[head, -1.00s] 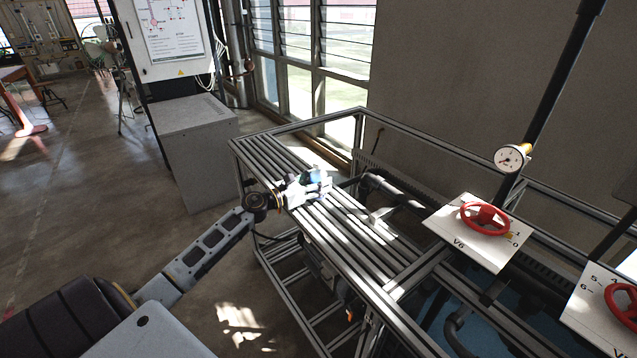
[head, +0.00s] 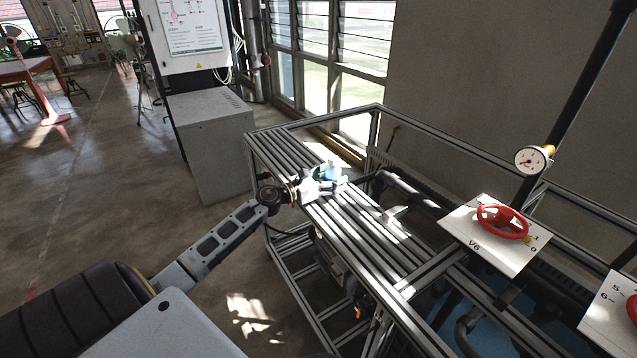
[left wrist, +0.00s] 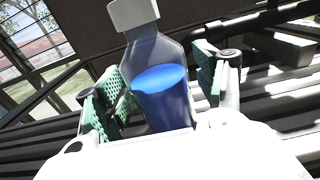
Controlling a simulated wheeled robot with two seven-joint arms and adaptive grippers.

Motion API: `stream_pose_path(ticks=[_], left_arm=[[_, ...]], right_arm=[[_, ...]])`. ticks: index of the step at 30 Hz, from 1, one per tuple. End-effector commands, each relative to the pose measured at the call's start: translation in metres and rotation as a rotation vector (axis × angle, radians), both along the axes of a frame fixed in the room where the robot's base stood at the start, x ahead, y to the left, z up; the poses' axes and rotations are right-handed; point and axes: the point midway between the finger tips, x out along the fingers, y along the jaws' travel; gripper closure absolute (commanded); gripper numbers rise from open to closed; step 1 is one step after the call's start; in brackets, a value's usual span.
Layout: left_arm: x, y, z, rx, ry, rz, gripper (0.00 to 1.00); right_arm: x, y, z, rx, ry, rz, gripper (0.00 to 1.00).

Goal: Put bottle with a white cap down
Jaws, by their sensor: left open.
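The bottle with a white cap (left wrist: 160,85) holds blue liquid and fills the middle of the left wrist view, its white cap at the top. Its base is hidden behind my gripper's body. In the head view the bottle (head: 331,172) is small, over the slatted metal rack (head: 375,240). My left gripper (head: 326,183) is at the bottle. In the left wrist view its green-padded fingers (left wrist: 162,88) stand open on either side of the bottle, with a gap visible at the right. My right gripper is not in view.
A red valve wheel (head: 503,222) on a white panel and a pressure gauge (head: 533,160) stand to the right. A grey cabinet (head: 212,145) stands behind the rack. Slats in front of the gripper look clear.

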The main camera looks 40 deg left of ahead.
Motion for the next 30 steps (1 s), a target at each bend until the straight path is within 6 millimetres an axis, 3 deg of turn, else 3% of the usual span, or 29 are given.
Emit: stream_pose_path(ticks=[14,30], left_arm=[[-0.021,0.009,0.000,0.000,0.001,0.001,0.30],[-0.059,0.024,0.001,-0.001,0.000,0.000,0.30]], right_arm=[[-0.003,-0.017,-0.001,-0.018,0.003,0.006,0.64],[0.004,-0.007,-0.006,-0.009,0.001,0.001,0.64]])
